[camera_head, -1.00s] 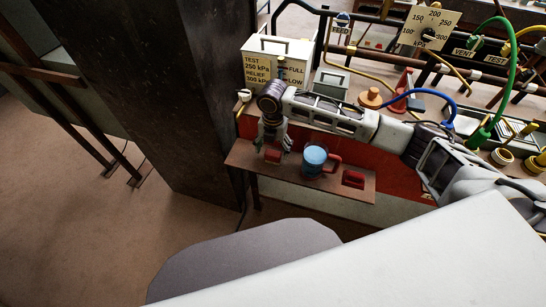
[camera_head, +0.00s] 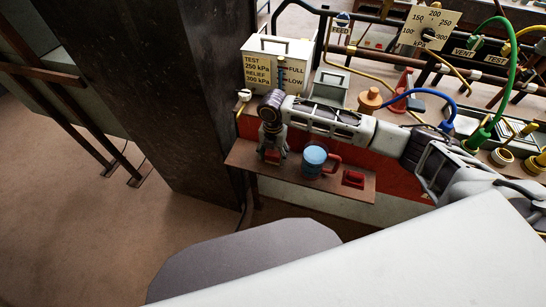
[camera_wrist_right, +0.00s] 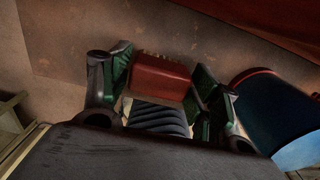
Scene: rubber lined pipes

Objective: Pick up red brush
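The red brush (camera_wrist_right: 160,78) lies between the green-padded fingers of my right gripper (camera_wrist_right: 162,82) in the right wrist view, its bristle tips showing at the far edge. A finger is close against each side, and the gripper looks shut on it. In the head view, the right gripper (camera_head: 272,154) points down at the left end of a brown shelf (camera_head: 240,152), with a bit of the brush (camera_head: 271,157) showing between the fingers. The brush appears at shelf level. My left gripper is not in view.
A blue mug (camera_head: 314,157) with a red handle stands just right of the gripper; its blue side also shows in the wrist view (camera_wrist_right: 270,105). Another red object (camera_head: 353,179) lies farther right on the shelf. A dark column (camera_head: 165,90) stands left. Hoses and fittings crowd the bench behind.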

